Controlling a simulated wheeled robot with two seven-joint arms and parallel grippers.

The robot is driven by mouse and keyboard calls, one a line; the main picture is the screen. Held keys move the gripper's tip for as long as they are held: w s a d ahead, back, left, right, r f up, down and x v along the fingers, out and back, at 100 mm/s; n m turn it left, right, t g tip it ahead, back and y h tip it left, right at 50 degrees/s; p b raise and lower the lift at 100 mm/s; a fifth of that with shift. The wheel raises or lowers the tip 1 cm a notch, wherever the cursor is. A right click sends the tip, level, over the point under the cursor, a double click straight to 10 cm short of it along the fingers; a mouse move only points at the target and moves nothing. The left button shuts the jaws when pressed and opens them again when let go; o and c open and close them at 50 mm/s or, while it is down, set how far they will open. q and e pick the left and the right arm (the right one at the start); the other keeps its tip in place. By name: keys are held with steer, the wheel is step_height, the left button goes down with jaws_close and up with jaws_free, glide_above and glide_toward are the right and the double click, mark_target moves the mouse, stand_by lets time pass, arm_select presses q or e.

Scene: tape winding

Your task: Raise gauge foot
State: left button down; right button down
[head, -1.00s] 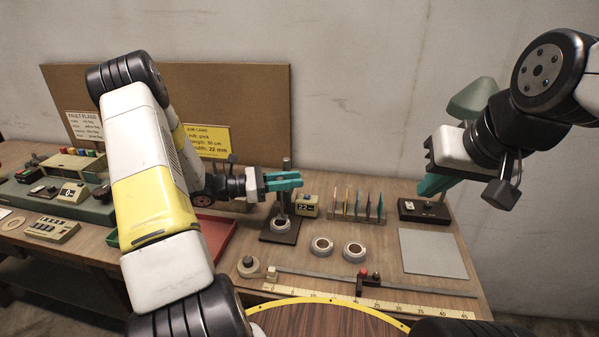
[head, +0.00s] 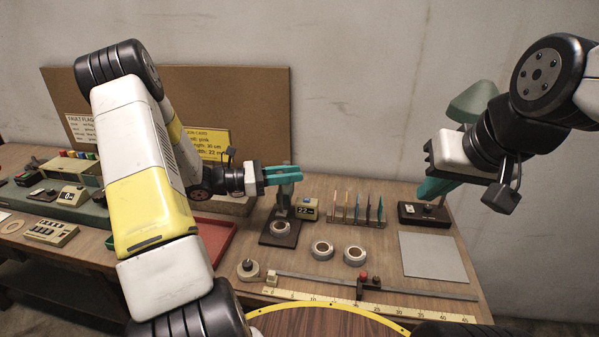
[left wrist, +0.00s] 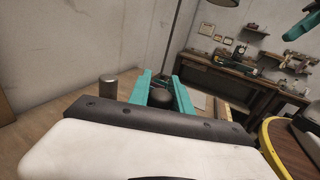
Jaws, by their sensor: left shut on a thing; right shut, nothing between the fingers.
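The gauge has a dark base (head: 266,239), a post and a small display box (head: 306,209) reading about 22. A grey tape roll (head: 281,228) rests on its base. My left gripper (head: 286,174) is level above the base, its teal fingers shut on the gauge foot's knob. In the left wrist view the dark round knob (left wrist: 162,97) sits between the fingers, with the grey post top (left wrist: 107,86) beside them. I cannot tell the gap between foot and roll. My right gripper (head: 432,188) is shut and empty, up at the right.
Two tape rolls (head: 322,250) (head: 355,256) lie in front of the gauge. A rack of coloured pieces (head: 357,212) stands to its right. A ruler (head: 370,302), a long bar (head: 430,291) and a grey mat (head: 433,256) are on the bench. A black box (head: 424,215) is below my right gripper.

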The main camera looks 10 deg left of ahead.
arm_select(q)
steer(key=c, duration=1.2)
jaws_free()
steer(key=shift+r, duration=0.2)
steer(key=shift+a, duration=0.1)
steer(key=v, duration=0.7)
steer(key=shift+s+a, duration=0.15)
steer(key=shift+a, duration=0.2)
